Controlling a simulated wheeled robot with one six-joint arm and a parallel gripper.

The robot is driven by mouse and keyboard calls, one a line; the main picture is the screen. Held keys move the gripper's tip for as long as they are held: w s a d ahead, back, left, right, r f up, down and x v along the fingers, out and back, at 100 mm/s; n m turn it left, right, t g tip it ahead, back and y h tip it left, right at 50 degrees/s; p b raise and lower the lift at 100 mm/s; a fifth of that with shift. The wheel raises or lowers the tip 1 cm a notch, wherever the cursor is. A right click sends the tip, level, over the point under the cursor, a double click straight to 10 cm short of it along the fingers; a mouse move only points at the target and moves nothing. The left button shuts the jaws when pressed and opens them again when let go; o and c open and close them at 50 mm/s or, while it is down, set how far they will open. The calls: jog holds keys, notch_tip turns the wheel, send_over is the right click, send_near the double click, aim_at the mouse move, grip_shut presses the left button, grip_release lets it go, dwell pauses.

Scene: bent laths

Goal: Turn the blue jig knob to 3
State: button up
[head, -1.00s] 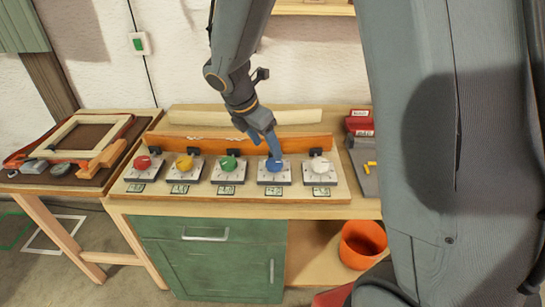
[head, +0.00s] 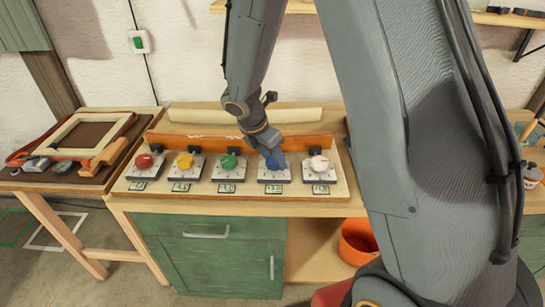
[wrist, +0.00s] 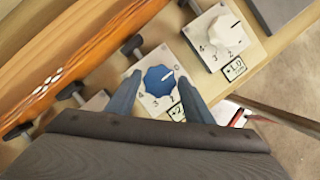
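The blue knob (wrist: 160,80) sits on its white dial plate (wrist: 145,101), fourth from the left in the row of knobs. Its white pointer mark aims to the upper right in the wrist view, by the 0; the printed 3 and 4 lie on the lower left side. My gripper (head: 271,152) is down at this dial and largely covers the knob in the head view. In the wrist view its two fingers stand apart on either side of the knob, with small gaps showing, so it looks open around the knob.
Red (head: 144,161), yellow (head: 185,161) and green (head: 228,161) knobs are to the left, and a white knob (head: 319,163) is close on the right. Black clamps and an orange-brown lath (head: 215,140) stand behind. An orange bucket (head: 357,243) is below right.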

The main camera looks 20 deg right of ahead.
jog(key=c, duration=0.7)
jog(key=shift+o, duration=0.2)
